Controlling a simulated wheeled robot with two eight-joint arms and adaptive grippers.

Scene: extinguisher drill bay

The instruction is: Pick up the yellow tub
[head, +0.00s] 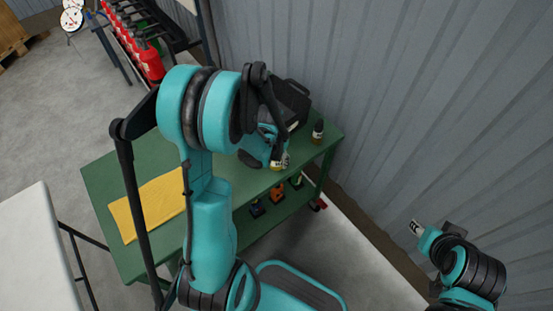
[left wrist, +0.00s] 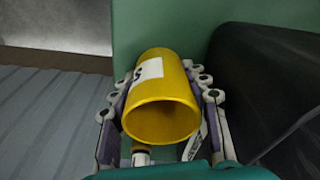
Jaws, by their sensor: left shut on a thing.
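The yellow tub (left wrist: 162,105) lies between the two fingers of my left gripper (left wrist: 163,90) in the left wrist view. Its open, hollow end faces the camera and a white label with a dark mark is on its side. The fingers press on both sides of it. In the head view my left gripper (head: 270,150) is over the far right part of the green bench (head: 110,185), mostly hidden by my arm. I cannot tell whether the tub touches the bench. My right gripper (head: 420,230) is at the lower right, away from the bench, its fingers unclear.
A black case (head: 292,100) and a small dark bottle (head: 318,131) stand close by at the bench's far end, near the corrugated wall (head: 400,90). A yellow cloth (head: 148,207) lies on the bench. Orange and dark items (head: 277,194) sit on the lower shelf. Red extinguishers (head: 148,62) stand behind.

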